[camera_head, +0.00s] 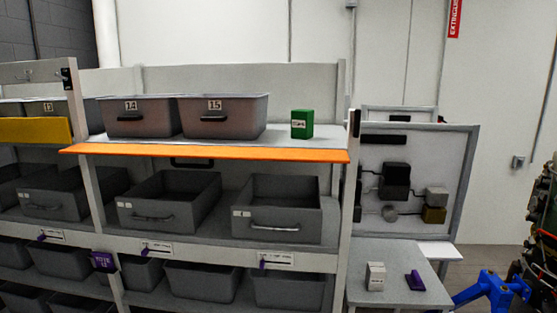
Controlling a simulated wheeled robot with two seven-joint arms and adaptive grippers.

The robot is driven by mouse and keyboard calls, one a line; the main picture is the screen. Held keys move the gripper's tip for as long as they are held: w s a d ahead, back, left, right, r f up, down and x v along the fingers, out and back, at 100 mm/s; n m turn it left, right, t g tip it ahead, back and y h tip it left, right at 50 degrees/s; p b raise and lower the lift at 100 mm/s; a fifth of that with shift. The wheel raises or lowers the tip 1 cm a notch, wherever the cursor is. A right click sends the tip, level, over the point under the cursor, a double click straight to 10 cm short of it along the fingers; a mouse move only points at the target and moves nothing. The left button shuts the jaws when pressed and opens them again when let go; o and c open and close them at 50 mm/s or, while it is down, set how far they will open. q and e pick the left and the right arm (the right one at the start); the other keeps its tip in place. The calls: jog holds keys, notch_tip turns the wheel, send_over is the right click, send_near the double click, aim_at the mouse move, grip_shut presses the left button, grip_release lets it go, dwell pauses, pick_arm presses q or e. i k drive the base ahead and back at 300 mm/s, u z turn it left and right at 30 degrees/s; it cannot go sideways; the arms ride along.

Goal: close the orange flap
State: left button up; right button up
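The orange flap (215,152) runs along the front edge of the upper shelf, in the middle of the head view. It shows as a long thin strip, lying nearly flat and jutting out a little past the left post. The shelf behind it is exposed, with grey bins 14 (140,120) and 15 (225,120) and a green box (302,124) standing on it. Neither of my grippers is in view, and nothing touches the flap.
A yellow flap (35,131) stands upright at the left bay. Grey bins (275,222) fill the lower shelves. A side table (395,290) holds a white box and a purple item. A blue stand (492,290) is at lower right.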

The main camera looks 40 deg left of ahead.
aim_at(211, 153)
jog(key=z, duration=1.25)
jog(key=i, duration=0.35)
jog(key=u, duration=3.3)
